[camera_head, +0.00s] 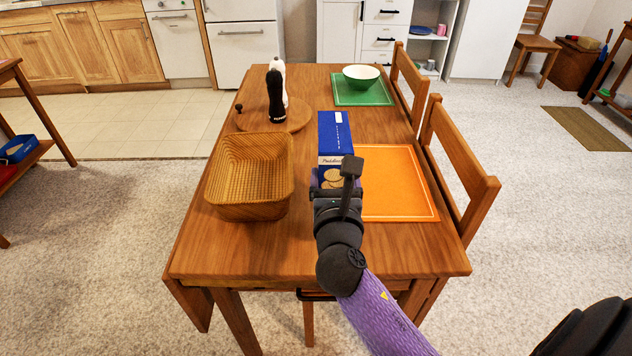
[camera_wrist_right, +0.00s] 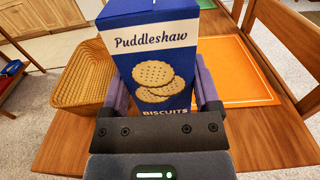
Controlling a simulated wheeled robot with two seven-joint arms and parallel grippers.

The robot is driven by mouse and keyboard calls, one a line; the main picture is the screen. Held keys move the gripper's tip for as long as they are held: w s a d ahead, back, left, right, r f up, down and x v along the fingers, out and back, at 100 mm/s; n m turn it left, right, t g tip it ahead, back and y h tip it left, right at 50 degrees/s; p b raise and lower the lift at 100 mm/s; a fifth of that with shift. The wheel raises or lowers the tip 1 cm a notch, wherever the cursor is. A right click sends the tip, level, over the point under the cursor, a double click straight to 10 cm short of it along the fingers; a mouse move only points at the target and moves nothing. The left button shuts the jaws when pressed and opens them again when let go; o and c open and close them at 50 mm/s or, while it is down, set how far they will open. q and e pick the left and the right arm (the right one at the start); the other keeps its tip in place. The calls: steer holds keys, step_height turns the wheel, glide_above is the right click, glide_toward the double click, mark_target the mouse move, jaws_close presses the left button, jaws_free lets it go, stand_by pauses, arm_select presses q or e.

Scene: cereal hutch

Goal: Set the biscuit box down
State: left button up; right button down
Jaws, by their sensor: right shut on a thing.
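The biscuit box (camera_head: 335,135) is blue with a cream band and a picture of biscuits. It stands upright between the wicker basket and the orange placemat, partly hidden by my right gripper in the head view. My right gripper (camera_head: 337,183) is shut on the box. In the right wrist view the gripper's purple fingers (camera_wrist_right: 161,95) are on both sides of the biscuit box (camera_wrist_right: 157,65). Whether the box bottom touches the table (camera_head: 230,250) is hidden. My left gripper is not in view.
A wicker basket (camera_head: 212,180) stands left of the box. An orange placemat (camera_head: 405,190) lies to its right. Beyond are a round wooden board (camera_head: 248,122) with dark and white mills, and a green placemat (camera_head: 345,97) with a bowl (camera_head: 361,73). Chairs (camera_head: 462,165) line the right edge.

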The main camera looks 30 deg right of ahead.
step_height(320, 180, down, 6)
steer(key=b, duration=0.3)
steer(key=shift+f, duration=0.2)
steer(key=shift+r, duration=0.2)
steer(key=shift+f, duration=0.1)
jaws_free()
steer(key=shift+s+a, duration=0.1)
steer(key=shift+s, duration=0.05)
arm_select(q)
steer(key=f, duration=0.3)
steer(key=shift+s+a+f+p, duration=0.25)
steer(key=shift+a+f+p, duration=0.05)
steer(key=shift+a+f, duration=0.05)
arm_select(e)
steer(key=v, duration=1.1)
steer(key=shift+s, duration=0.35)
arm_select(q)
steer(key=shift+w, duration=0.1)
arm_select(e)
steer(key=shift+a, duration=0.1)
